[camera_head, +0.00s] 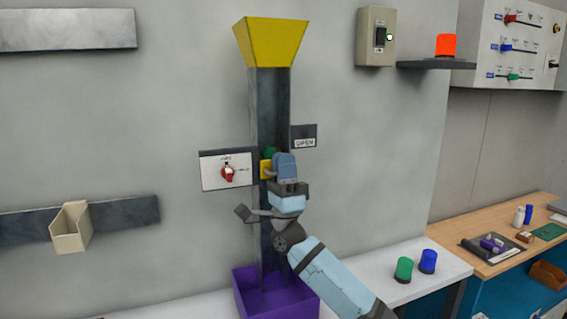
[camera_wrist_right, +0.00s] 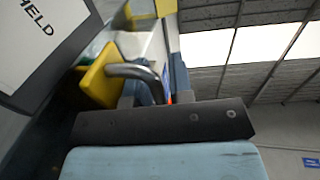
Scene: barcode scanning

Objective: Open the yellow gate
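The yellow gate (camera_head: 265,170) sits low on the grey vertical chute (camera_head: 270,100) in the head view. In the wrist view the gate (camera_wrist_right: 98,80) is a yellow plate with a curved grey handle (camera_wrist_right: 130,70). My right gripper (camera_head: 284,165) is at the gate's right side. In the wrist view the handle runs in between the blue fingers of this gripper (camera_wrist_right: 166,88). How tightly they close on it cannot be told. A green thing (camera_head: 270,152) shows in the chute just above the gate, partly hidden. My left gripper is not in view.
A yellow funnel (camera_head: 271,40) tops the chute and a purple bin (camera_head: 250,290) stands at its foot. A red-knob panel (camera_head: 212,178) is left, an OPEN sign (camera_head: 304,143) right. Green (camera_head: 404,269) and blue (camera_head: 428,261) cylinders stand on the white counter (camera_head: 440,275).

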